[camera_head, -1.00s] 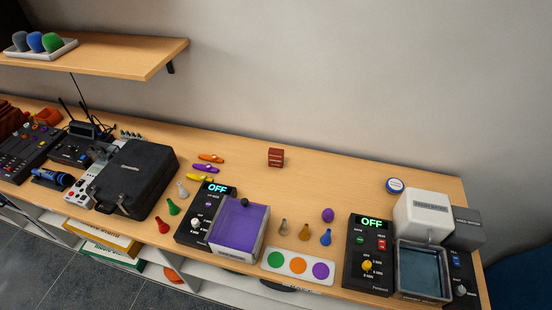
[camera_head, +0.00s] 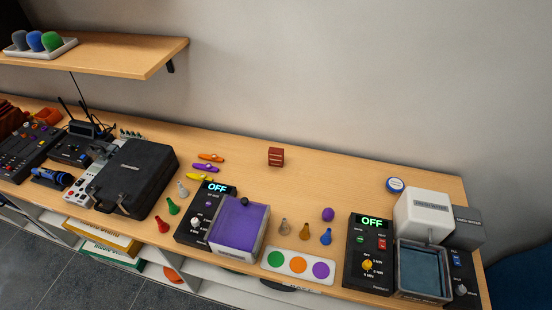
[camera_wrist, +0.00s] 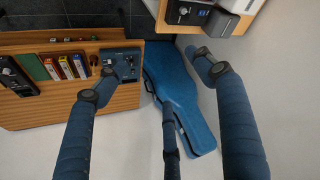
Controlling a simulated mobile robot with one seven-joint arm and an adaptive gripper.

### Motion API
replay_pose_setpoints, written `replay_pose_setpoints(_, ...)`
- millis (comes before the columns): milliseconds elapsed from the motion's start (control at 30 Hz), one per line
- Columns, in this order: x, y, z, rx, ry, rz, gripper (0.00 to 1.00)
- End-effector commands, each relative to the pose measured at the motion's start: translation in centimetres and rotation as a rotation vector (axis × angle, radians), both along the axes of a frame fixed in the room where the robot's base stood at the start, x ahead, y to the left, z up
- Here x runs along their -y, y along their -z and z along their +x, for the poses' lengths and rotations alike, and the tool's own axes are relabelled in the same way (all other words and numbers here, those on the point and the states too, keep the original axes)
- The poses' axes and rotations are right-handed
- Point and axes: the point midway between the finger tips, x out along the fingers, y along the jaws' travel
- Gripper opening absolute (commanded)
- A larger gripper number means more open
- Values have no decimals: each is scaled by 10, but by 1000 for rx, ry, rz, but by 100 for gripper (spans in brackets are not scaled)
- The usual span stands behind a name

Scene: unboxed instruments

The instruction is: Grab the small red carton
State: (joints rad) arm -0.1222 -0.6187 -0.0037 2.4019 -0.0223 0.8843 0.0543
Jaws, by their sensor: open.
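The small red carton (camera_head: 276,157) stands upright on the wooden table toward the back, near the wall, in the head view. The wrist view does not show it. My gripper (camera_wrist: 157,66) shows only in the wrist view, with its blue fingers spread wide apart and nothing between them in its grasp. It is far from the carton, and the wrist view looks down over the floor and other furniture.
Orange, purple and yellow kazoos (camera_head: 205,168) lie left of the carton. A purple-topped box (camera_head: 238,228) and several small coloured pieces stand in front. A white-and-blue tin (camera_head: 395,185) is to the right.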

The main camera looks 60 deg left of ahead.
Motion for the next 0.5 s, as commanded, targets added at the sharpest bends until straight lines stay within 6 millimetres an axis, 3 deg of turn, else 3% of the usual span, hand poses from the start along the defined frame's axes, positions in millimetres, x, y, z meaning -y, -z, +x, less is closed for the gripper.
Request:
replay_pose_setpoints(267, -63, -13, 59, -18, -95, 0, 69)
replay_pose_setpoints(500, -130, -16, 102, -29, -174, -2, 69)
